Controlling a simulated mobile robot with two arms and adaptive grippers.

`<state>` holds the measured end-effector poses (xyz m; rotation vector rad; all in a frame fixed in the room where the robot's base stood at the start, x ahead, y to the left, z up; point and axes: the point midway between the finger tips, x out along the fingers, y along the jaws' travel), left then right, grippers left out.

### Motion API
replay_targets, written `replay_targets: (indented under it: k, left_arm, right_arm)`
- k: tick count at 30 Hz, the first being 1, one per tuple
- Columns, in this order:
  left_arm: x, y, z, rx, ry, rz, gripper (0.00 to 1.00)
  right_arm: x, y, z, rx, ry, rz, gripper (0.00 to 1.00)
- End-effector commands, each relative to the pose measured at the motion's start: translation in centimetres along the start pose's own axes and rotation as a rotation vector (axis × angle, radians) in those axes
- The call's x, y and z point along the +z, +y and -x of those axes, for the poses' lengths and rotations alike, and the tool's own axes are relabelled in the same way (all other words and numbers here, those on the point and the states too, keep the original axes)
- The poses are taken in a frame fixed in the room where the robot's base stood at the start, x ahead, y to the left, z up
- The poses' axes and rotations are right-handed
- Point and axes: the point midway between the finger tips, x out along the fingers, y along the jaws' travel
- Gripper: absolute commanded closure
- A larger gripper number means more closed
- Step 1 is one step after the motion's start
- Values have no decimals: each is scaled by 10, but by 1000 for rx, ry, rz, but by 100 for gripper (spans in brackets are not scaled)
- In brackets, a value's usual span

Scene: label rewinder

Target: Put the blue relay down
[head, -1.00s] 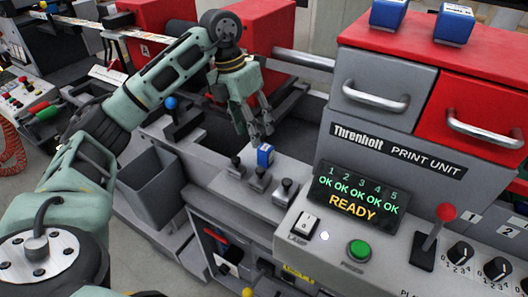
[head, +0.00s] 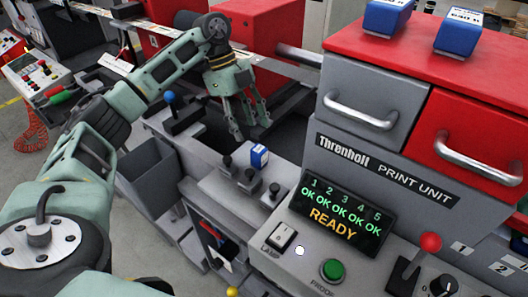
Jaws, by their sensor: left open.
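A blue relay (head: 259,157) with a white face stands upright on the grey ledge (head: 225,190), among the small black knobs. My left gripper (head: 252,130) is open and empty. Its fingers hang spread, behind and slightly left of the relay in the head view, with a gap between them and it. Two more blue relays stand on the red top of the print unit, one at the left (head: 387,17) and one at the right (head: 457,33). My right gripper is out of view.
The grey print unit (head: 375,110), with drawer handles and a READY display (head: 340,207), stands to the right. A blue-topped lever (head: 169,100) rises left of the gripper. A red block (head: 262,30) stands behind it. A dark recess lies below the fingers.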

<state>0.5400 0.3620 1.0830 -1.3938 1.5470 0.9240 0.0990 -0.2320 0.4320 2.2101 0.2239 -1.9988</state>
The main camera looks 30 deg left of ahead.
Motion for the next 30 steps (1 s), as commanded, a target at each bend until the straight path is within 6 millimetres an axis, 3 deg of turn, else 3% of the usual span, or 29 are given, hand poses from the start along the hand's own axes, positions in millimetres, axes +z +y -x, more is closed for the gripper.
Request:
replay_targets:
  k: [5, 14, 19, 28, 30]
  left_arm:
    - [0, 1, -12, 5, 4, 42, 50]
    - [-7, 3, -46, 7, 5, 37, 50]
    - [-8, 3, -71, 5, 5, 38, 50]
    - [-7, 2, -79, 1, 3, 37, 50]
    - [-7, 2, -79, 1, 3, 37, 54]
  right_arm:
    - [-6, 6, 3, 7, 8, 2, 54]
    - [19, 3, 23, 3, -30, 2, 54]
    - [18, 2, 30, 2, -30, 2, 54]
    - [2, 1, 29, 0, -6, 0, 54]
    - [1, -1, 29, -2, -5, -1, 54]
